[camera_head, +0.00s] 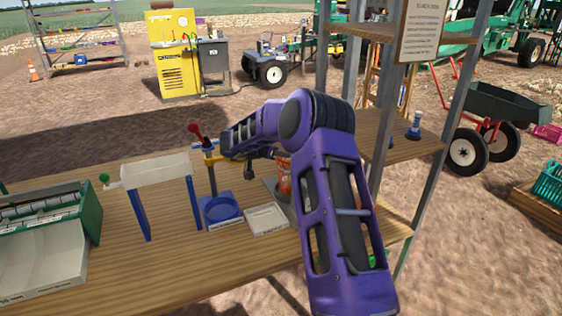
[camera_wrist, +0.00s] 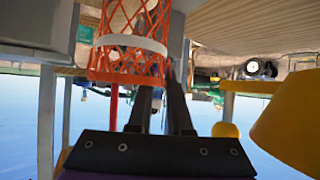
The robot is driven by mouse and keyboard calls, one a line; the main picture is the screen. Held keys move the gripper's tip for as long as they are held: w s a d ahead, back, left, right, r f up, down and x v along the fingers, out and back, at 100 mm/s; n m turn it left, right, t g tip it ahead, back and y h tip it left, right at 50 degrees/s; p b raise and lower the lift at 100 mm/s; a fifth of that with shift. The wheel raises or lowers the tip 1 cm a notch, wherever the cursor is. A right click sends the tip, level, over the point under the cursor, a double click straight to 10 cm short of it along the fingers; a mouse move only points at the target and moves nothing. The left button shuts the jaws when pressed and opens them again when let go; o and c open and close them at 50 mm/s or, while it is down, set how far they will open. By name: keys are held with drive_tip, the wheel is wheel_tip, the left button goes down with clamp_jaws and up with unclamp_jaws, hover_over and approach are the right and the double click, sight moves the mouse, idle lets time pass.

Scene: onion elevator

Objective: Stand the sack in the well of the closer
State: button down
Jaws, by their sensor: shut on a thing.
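An orange mesh sack (camera_wrist: 125,50) with a white band fills the upper left of the wrist view, at the tips of my gripper (camera_wrist: 160,76), which is shut on it. In the head view, the orange sack (camera_head: 285,184) shows only in part beside my purple arm, above a grey stand. The gripper's fingers are mostly hidden there. The sack is to the right of the well. I cannot tell whether the sack touches anything below.
The wooden bench (camera_head: 150,255) also holds a pale flat tray (camera_head: 267,219), a white table-like stand (camera_head: 156,171) on blue legs and a green-sided bin (camera_head: 90,212) at left. Shelf posts rise at right, with a blue-and-white item (camera_head: 414,128) on the shelf.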

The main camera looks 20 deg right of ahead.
drive_tip(key=shift+f, duration=0.95)
drive_tip(key=c, duration=0.8)
unclamp_jaws()
drive_tip(key=shift+f, duration=0.15)
drive_tip(key=shift+c, duration=0.2)
drive_tip(key=p+v, duration=0.1)
drive_tip(key=v, duration=1.1)
drive_tip(key=shift+w+r, duration=0.1)
drive_tip(key=shift+r, duration=0.1)
